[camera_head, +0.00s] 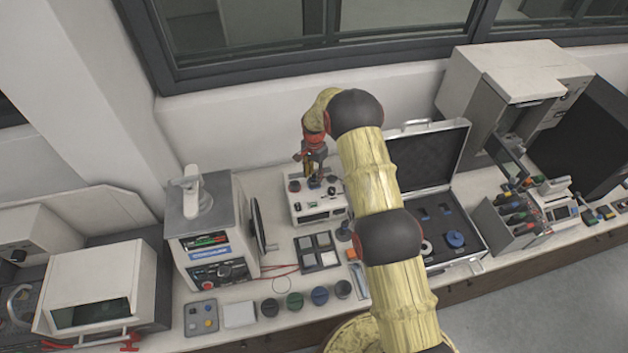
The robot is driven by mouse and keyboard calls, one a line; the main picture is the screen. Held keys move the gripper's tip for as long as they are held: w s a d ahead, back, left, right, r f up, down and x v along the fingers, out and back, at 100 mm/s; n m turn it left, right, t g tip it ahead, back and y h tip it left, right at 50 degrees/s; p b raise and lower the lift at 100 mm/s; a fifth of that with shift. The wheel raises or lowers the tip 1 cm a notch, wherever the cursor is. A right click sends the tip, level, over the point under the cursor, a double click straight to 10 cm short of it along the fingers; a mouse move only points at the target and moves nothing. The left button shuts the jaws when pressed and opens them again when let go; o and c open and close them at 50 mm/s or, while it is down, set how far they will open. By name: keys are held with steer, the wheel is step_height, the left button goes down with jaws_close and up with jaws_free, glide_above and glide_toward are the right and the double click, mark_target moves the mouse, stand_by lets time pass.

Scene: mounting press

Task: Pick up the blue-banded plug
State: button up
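My gripper (313,165) points down over a small white device (322,213) at the middle of the bench, in front of the wall. Its fingers are tiny in this view, so I cannot tell if they are open or shut, or if they hold anything. Several small dark round pieces sit on top of the device, under and beside the gripper. A blue band cannot be made out on any of them. In front, a row of short dark cylinders stands on the bench, one of them bluish (320,296); I cannot tell if it is the blue-banded plug.
A grey-topped machine (210,235) stands left of the device. An open case (470,225) lies to the right, partly behind my arm. A tray of square pads (318,251) lies in front of the device. The window wall is close behind.

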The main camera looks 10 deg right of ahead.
jaws_close()
steer(key=shift+r, duration=0.15)
stand_by(0.4)
